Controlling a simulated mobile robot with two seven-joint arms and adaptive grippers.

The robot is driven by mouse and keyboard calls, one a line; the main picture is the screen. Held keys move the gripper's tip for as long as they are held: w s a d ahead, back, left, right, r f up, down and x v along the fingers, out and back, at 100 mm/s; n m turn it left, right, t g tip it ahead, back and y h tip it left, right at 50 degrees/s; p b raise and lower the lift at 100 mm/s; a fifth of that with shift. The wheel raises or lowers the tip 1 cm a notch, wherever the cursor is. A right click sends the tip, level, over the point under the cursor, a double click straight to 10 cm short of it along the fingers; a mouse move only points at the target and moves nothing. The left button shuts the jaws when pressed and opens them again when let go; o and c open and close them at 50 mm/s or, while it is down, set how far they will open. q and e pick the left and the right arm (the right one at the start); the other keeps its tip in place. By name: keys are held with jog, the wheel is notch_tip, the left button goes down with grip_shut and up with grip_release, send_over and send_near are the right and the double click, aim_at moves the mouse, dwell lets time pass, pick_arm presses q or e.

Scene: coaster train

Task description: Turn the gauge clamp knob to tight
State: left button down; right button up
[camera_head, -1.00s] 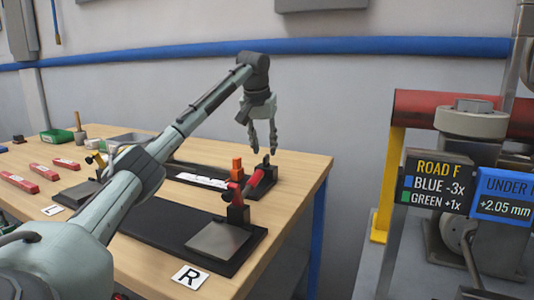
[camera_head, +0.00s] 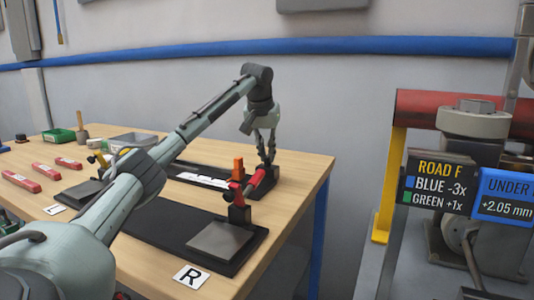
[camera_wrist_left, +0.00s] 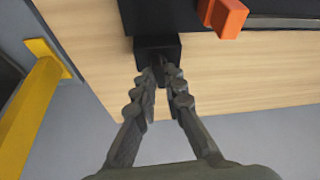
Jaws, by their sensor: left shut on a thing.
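The black gauge fixture (camera_head: 190,167) lies along the far side of the wooden table, with a white strip on it and an orange block (camera_head: 238,165) near its right end. In the left wrist view, a black end block (camera_wrist_left: 150,42) stands near the table edge. My left gripper (camera_head: 266,165) points down at this end. Its fingers (camera_wrist_left: 161,72) are nearly together on a small dark part at the block, apparently the clamp knob, mostly hidden between the fingertips. The orange part also shows in the left wrist view (camera_wrist_left: 228,16). The knob's turn position cannot be read. My right gripper is out of view.
An "R" card (camera_head: 190,277), red blocks (camera_head: 20,182) and a green tray (camera_head: 58,136) are on the table. A yellow post (camera_head: 390,185) stands to the right.

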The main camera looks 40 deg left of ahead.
pick_arm(q)
jog(key=shift+m, duration=0.4)
jog(key=m+h, duration=0.1)
jog(key=m, duration=0.2)
jog(key=shift+h, duration=0.3)
jog(key=m+h, duration=0.1)
jog(key=m, duration=0.2)
jog(key=shift+a+m+t, duration=0.15)
jog(key=shift+m+t, duration=0.15)
jog(key=shift+m, duration=0.1)
jog(key=m+h, duration=0.2)
jog(key=m, duration=0.3)
jog(key=shift+a+g, duration=0.1)
jog(key=shift+g, duration=0.3)
jog(key=shift+m+g+h, duration=0.3)
jog(key=shift+m+h, duration=0.2)
jog(key=shift+m, duration=0.7)
jog(key=shift+a, duration=0.1)
jog(key=c, duration=1.6)
grip_release()
